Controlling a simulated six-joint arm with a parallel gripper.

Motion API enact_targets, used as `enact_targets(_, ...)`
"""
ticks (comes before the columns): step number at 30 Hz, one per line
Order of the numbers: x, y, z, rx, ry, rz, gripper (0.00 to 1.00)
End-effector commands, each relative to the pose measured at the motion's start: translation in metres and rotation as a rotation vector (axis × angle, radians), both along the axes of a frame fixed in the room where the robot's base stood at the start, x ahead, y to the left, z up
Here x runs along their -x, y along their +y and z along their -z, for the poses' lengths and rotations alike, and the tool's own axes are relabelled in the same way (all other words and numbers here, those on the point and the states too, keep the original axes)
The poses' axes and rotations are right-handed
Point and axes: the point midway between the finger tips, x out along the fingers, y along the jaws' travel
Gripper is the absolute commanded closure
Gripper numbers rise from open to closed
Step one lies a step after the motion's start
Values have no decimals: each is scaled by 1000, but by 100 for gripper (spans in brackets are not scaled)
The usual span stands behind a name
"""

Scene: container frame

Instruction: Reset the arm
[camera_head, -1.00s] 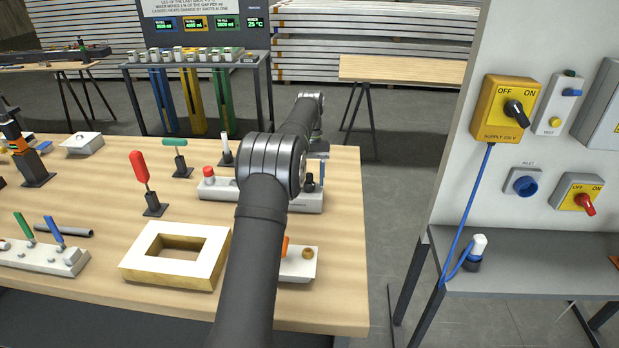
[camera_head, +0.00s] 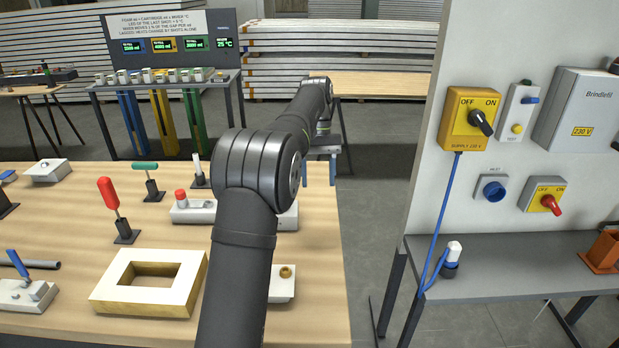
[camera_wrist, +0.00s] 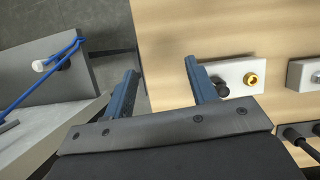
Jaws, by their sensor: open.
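A white-topped frame block (camera_head: 105,295), a red-handled clamp (camera_head: 110,195) and a green-handled clamp (camera_head: 146,167) stand on the table. A grey bench (camera_head: 500,268) stands right, below switch boxes; a blue cable (camera_head: 447,215) hangs to it. Floor lies between table and bench.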

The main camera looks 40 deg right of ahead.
Motion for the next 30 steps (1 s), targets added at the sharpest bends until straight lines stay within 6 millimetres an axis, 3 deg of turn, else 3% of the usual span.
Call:
enact_targets(14,-8,1,5,-2,1,-1,47)
enact_targets(30,-94,18,58,-1,1,-3,47)
